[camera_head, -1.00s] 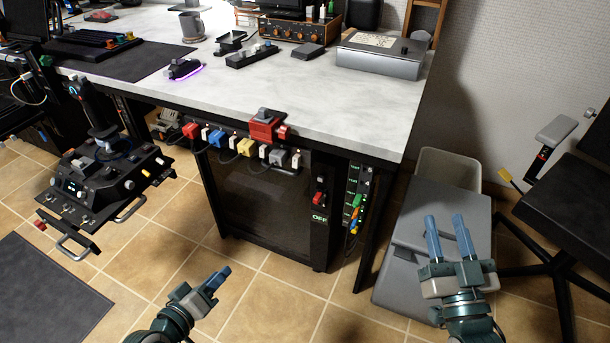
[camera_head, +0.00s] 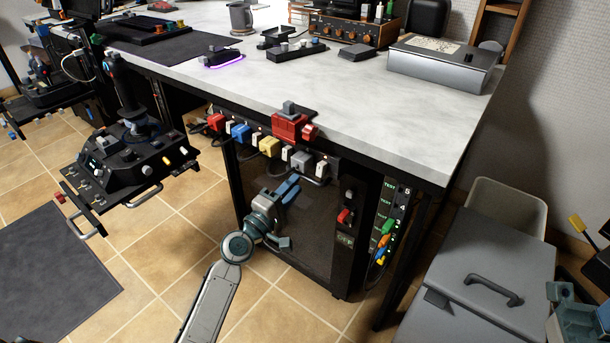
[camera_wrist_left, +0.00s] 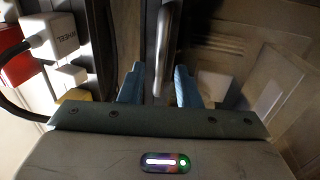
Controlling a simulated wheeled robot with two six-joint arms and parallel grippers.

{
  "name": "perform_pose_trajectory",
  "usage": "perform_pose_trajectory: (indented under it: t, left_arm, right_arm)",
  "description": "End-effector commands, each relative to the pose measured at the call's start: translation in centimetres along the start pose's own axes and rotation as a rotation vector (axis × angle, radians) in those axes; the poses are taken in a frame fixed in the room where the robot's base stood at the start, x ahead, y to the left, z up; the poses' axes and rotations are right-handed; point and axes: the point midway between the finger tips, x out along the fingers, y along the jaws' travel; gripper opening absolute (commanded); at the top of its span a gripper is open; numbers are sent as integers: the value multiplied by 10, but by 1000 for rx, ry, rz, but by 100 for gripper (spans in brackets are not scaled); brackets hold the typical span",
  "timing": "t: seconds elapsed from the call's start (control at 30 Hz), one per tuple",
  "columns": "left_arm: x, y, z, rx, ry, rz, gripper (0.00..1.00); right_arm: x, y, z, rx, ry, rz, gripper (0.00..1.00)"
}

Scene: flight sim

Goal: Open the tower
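The tower (camera_head: 310,245) is a dark case with a brown-black glassy front panel, standing under the desk's edge. A metal bar handle (camera_wrist_left: 164,45) shows upright in the left wrist view, between the two blue fingers. My left gripper (camera_head: 290,213) is open in front of the panel's upper part. In the left wrist view its fingers (camera_wrist_left: 158,85) stand apart on either side of the bar; whether they touch it I cannot tell. My right gripper (camera_head: 578,300) is cut off at the lower right corner, and its fingers are not clear.
Colored plugs (camera_head: 270,146) and a red block (camera_head: 290,125) line the desk edge above the tower. A red switch (camera_head: 344,215) sits right of the panel. A grey lidded box (camera_head: 480,290) stands at right, a joystick console (camera_head: 130,165) at left. Floor before the tower is open.

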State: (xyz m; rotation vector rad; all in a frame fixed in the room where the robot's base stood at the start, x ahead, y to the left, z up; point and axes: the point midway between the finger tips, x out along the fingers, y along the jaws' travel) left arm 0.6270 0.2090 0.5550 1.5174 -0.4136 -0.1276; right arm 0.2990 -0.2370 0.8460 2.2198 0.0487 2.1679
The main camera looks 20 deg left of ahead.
Motion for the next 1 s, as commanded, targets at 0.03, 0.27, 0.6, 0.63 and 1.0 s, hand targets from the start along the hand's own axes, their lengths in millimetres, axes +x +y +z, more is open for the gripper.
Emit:
perform_pose_trajectory:
  t: [0.03,0.27,0.6,0.63,1.0]
  left_arm:
    - [11,1,0,-2,0,3,30]
    - [41,0,0,0,0,0,30]
    - [48,-1,0,1,-1,-1,30]
    - [48,-1,0,1,-1,-1,30]
    - [48,-1,0,2,-1,-2,0]
  right_arm:
    - [0,0,0,0,-1,0,36]
    - [0,0,0,1,-1,0,36]
    - [0,0,0,0,-1,0,36]
    - [0,0,0,0,-1,0,36]
    - [0,0,0,1,-2,0,36]
